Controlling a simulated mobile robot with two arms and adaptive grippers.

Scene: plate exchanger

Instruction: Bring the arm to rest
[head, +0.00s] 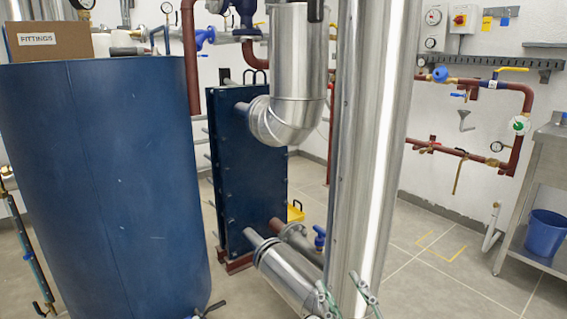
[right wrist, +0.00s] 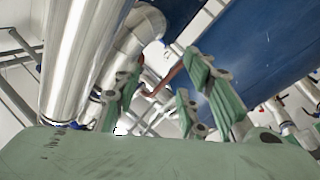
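My right gripper (head: 345,287) shows at the bottom edge of the head view, with its two green-grey fingers apart. It is in front of the lower part of a tall shiny metal pipe (head: 367,140); I cannot tell how close it is. In the right wrist view the green fingers of the right gripper (right wrist: 158,82) stand apart with nothing held between them. Most of my right arm is out of the head view. I cannot make out my left gripper.
A large blue tank (head: 100,180) stands at the left with a FITTINGS box (head: 50,42) on top. A blue plate exchanger (head: 245,170) and a metal elbow pipe (head: 290,70) are behind the tall pipe. A steel bench (head: 548,150) with a blue bucket (head: 545,233) stands right; floor before it is open.

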